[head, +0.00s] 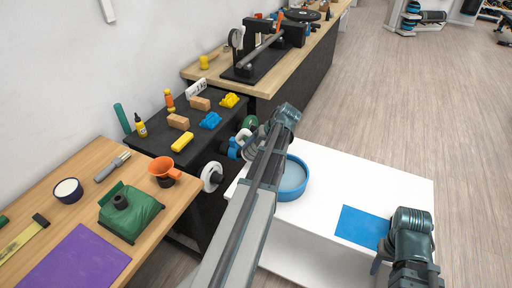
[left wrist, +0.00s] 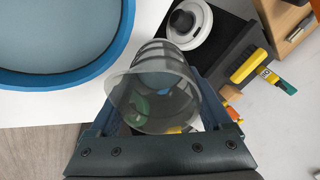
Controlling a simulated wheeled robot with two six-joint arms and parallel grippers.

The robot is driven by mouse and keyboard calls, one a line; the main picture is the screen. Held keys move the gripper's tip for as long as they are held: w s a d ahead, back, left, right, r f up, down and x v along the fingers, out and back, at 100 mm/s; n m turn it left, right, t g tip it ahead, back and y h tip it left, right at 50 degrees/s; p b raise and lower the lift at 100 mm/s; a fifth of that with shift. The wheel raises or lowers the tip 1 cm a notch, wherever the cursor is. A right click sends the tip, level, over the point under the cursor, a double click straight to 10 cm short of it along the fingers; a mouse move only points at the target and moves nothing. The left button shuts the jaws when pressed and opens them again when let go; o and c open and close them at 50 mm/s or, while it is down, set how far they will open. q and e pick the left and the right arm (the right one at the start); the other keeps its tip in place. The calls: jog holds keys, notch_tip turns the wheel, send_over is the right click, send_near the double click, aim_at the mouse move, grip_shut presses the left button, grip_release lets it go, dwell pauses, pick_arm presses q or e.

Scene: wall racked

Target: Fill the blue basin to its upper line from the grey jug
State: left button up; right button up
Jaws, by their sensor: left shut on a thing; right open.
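The blue basin (head: 289,190) stands on the white table, partly hidden by my left arm. Its inside is pale grey-blue; I cannot make out a line or the water level. In the left wrist view the basin (left wrist: 75,80) fills the upper left. My left gripper (left wrist: 155,105) is shut on the grey jug (left wrist: 150,85), a see-through vessel, beside the basin and apart from it. I cannot tell how much the jug holds. In the head view my left gripper (head: 238,148) is beyond the basin's left rim. My right gripper (head: 379,262) is open at the lower right.
A blue mat (head: 362,226) lies on the white table (head: 330,190) near my right arm. A dark table (head: 160,130) with small blocks stands left of the basin. A wooden table (head: 80,190) holds an orange funnel (head: 163,170) and a green jug-like container (head: 130,212).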

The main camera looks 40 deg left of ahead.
pick_arm(q)
jog(key=shift+r+p, duration=2.8)
jog(key=shift+r, duration=0.3)
jog(key=shift+f, duration=0.1)
jog(key=shift+h+p, duration=0.5)
jog(key=shift+t+h+p, duration=0.3)
jog(key=shift+h+p, duration=0.4)
jog(key=shift+h, duration=0.4)
jog(key=shift+h+p, duration=0.35)
jog(key=shift+h, duration=0.75)
jog(key=shift+t+h, duration=0.3)
jog(key=shift+h, duration=0.1)
